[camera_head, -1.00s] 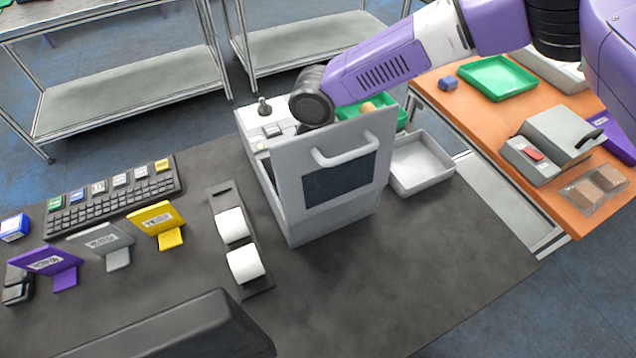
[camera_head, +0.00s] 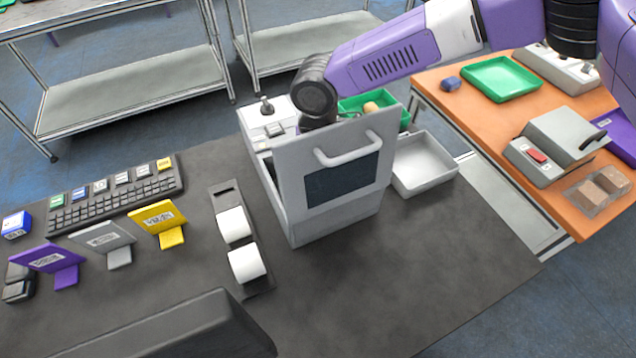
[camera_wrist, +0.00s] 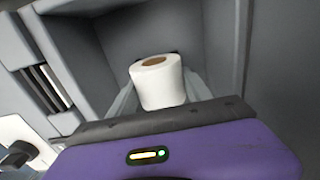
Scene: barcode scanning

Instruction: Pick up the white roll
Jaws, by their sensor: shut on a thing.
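The white roll (camera_wrist: 158,82) shows in the wrist view, inside a grey-walled compartment, with its brown core facing up. The two grey fingers of my gripper (camera_wrist: 160,95) are on either side of it, and they are shut on it. In the head view my gripper is hidden behind the raised panel of the grey machine (camera_head: 340,220); only my dark wrist shows above it. The held roll is hidden there too. Whether the roll touches the compartment floor cannot be told.
Two other white rolls, one behind (camera_head: 233,224) and one in front (camera_head: 246,263), sit on a black holder (camera_head: 222,190) left of the machine. A white tray (camera_head: 452,180) and a green tray (camera_head: 350,104) stand near the machine. The mat's front right is clear.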

